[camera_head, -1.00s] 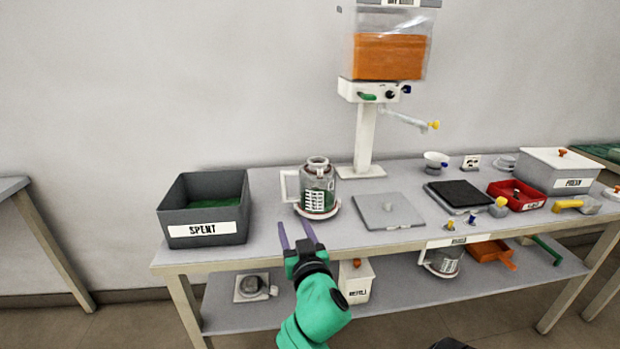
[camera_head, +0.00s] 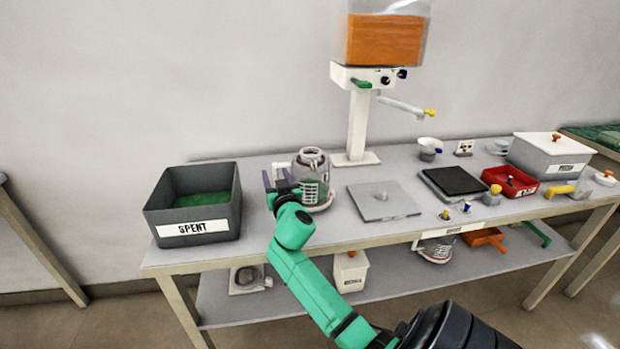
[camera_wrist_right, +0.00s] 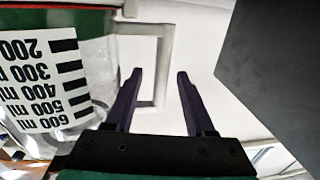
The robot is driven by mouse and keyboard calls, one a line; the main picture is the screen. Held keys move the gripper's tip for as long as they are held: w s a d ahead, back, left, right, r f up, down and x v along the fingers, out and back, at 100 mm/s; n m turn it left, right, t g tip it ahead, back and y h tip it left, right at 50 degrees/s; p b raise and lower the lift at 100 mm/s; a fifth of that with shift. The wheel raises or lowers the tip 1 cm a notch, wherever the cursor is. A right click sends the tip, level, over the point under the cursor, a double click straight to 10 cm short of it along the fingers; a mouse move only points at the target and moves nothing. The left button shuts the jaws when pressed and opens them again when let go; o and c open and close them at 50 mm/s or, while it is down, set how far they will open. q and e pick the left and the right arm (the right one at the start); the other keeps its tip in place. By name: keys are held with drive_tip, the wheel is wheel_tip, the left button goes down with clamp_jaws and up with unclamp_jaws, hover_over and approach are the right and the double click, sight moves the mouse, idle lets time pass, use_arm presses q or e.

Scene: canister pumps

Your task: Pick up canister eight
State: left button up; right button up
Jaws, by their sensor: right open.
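A clear canister (camera_head: 311,168) with a printed volume scale and green contents stands upright on a round base on the table, right of the SPENT bin. No number eight is legible on it. My right gripper (camera_head: 277,177) is at its left, on the handle side. In the right wrist view the canister (camera_wrist_right: 55,75) fills the left, and its pale handle (camera_wrist_right: 162,60) reaches between the two dark fingers of my right gripper (camera_wrist_right: 160,73). The fingers are open, with gaps visible beside the handle's outer bar. My left gripper is not in view.
The grey SPENT bin (camera_head: 193,232) stands close left of my gripper. A pump stand (camera_head: 358,125) with an orange-filled hopper rises behind the canister. A flat grey plate (camera_head: 383,203) lies to its right.

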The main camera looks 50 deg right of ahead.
drive_tip(key=shift+r, duration=0.1)
clamp_jaws()
